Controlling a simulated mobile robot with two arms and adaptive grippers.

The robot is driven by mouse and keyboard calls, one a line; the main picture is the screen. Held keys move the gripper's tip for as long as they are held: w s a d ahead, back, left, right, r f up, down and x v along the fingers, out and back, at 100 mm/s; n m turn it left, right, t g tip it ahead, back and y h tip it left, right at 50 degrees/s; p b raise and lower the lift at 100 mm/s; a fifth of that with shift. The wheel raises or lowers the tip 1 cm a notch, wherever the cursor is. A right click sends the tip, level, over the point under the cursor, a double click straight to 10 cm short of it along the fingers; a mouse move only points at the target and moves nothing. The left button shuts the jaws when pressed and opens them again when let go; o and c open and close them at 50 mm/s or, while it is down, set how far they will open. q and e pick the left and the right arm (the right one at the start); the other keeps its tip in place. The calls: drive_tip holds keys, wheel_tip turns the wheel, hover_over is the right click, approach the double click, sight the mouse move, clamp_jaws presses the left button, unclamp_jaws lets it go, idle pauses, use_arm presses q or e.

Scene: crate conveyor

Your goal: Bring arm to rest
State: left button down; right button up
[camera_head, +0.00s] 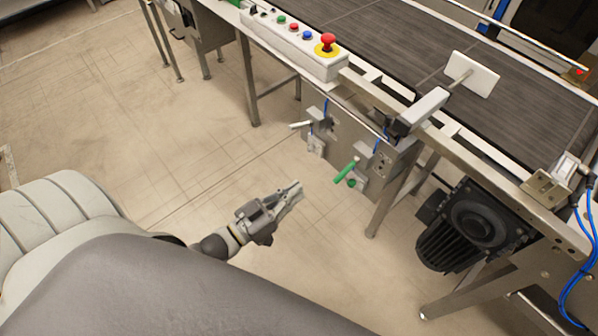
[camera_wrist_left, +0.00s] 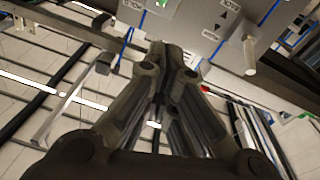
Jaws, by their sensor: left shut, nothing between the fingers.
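My left gripper (camera_head: 293,191) is low in front of the conveyor in the head view, above the floor and apart from the conveyor frame. Its fingers are shut with nothing between them. In the left wrist view the fingers (camera_wrist_left: 172,60) come together in the middle of the picture. Part of my left arm is hidden behind my own grey body at the bottom left of the head view. My right gripper is in neither view.
The conveyor (camera_head: 400,45) runs across the upper right. Its control box (camera_head: 292,42) has coloured buttons and a red stop knob. Below hang a panel with a green handle (camera_head: 346,171) and a dark motor (camera_head: 468,222). The floor (camera_head: 150,130) at left is clear.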

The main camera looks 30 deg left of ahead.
use_arm(q)
drive_tip(key=s+a+f+g+y, duration=0.2)
drive_tip(key=f, duration=0.6)
drive_tip(key=s+a+f+g+y, duration=0.1)
drive_tip(key=s+f+g+y, duration=0.15)
drive_tip(key=f, duration=0.65)
drive_tip(key=s+a+f+g+y, duration=0.1)
drive_tip(key=s+a+f+g, duration=0.1)
drive_tip(key=f, duration=0.6)
drive_tip(key=s+d+f+g+y, duration=0.1)
drive_tip(key=s+f+g, duration=0.4)
drive_tip(key=s+f, duration=0.4)
drive_tip(key=s+d+f+g+y, duration=0.1)
drive_tip(key=s+f+g, duration=0.4)
drive_tip(key=s, duration=1.1)
wheel_tip(320, 180, down, 4)
drive_tip(key=shift+d+r, duration=0.15)
drive_tip(key=shift+d, duration=0.4)
